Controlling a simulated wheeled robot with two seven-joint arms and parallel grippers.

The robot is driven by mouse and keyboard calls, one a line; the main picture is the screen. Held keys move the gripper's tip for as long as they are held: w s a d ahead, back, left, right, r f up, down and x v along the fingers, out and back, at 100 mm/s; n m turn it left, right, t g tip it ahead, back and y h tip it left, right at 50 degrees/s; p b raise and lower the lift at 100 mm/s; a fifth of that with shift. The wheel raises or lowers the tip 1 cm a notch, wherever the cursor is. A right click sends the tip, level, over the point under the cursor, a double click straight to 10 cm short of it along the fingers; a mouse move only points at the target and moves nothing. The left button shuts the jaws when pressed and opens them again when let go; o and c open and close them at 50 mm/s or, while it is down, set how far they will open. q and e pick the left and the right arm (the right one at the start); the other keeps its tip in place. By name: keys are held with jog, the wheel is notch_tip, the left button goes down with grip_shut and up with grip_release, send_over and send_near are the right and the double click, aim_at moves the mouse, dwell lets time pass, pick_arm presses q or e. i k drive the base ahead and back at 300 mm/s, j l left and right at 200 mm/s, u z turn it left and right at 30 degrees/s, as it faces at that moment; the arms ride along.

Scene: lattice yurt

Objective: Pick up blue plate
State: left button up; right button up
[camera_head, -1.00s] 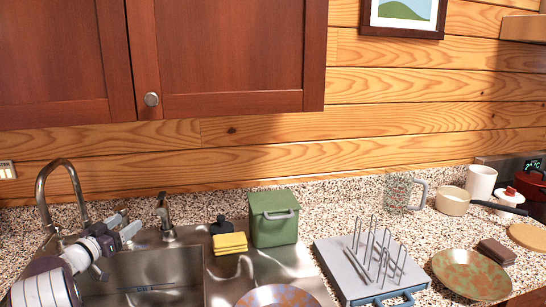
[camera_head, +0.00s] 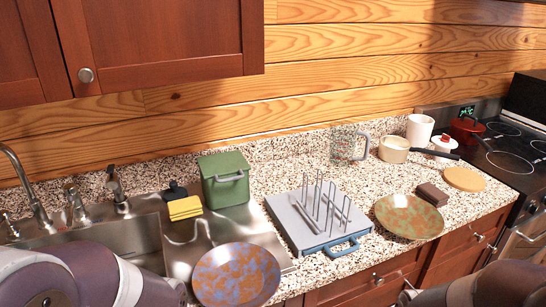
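The blue plate (camera_head: 236,275), mottled with orange-brown patches, lies at the front of the counter, right of the sink. It rests on or beside the metal sink's drainer edge. My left arm (camera_head: 125,283) comes in at the lower left, and its end part reaches close to the plate's left rim. I cannot tell whether it touches. My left gripper's fingers are not visible. My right arm (camera_head: 495,287) shows at the lower right corner, in front of the drawers; its gripper is not visible.
A blue-grey rack (camera_head: 320,222) with metal prongs stands right of the plate. A green-brown plate (camera_head: 408,216) lies further right. A green canister (camera_head: 225,180) and yellow sponge (camera_head: 185,208) stand behind the plate. The sink (camera_head: 120,245) lies left. A stove (camera_head: 515,150) is at the far right.

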aim_at(240, 274)
jog(key=u, duration=1.55)
jog(key=l+z, duration=0.15)
jog(key=l, duration=0.4)
